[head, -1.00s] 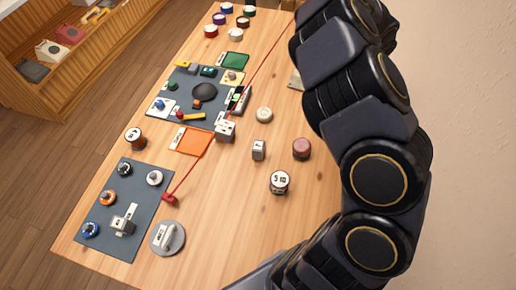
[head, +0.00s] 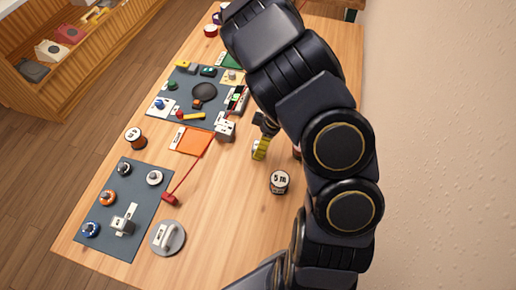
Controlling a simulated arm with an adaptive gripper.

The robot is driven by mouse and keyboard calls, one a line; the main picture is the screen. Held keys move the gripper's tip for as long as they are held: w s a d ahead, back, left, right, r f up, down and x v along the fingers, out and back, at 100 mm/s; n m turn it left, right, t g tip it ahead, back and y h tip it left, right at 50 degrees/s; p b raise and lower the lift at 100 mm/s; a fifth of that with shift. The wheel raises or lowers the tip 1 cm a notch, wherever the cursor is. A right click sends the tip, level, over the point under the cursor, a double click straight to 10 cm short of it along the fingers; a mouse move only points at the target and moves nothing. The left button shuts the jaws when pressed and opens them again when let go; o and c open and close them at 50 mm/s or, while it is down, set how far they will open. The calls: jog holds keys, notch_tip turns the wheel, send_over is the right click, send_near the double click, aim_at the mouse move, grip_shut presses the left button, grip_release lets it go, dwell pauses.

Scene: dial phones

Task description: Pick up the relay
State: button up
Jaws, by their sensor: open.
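My gripper (head: 262,144) reaches down over the middle of the table in the head view, its dark body and a yellow fingertip part showing to the left of my arm. Much of it is hidden by the arm. It covers the spot where a small pale block stood in the earlier view, so that block is hidden now. No object is visibly held. I cannot tell for sure which thing is the relay. A pale grey box (head: 225,128) with a red cable stands just left of my gripper, apart from it.
A white jar-like cylinder (head: 279,183) stands below my gripper. Dark mats (head: 140,178) with knobs and parts lie left. An orange card (head: 191,141), a brown spool (head: 135,138) and a grey disc with a handle (head: 168,238) are nearby.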

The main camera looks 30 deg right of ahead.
jog(key=shift+x, duration=2.9)
jog(key=shift+d, duration=0.2)
jog(key=c, duration=1.2)
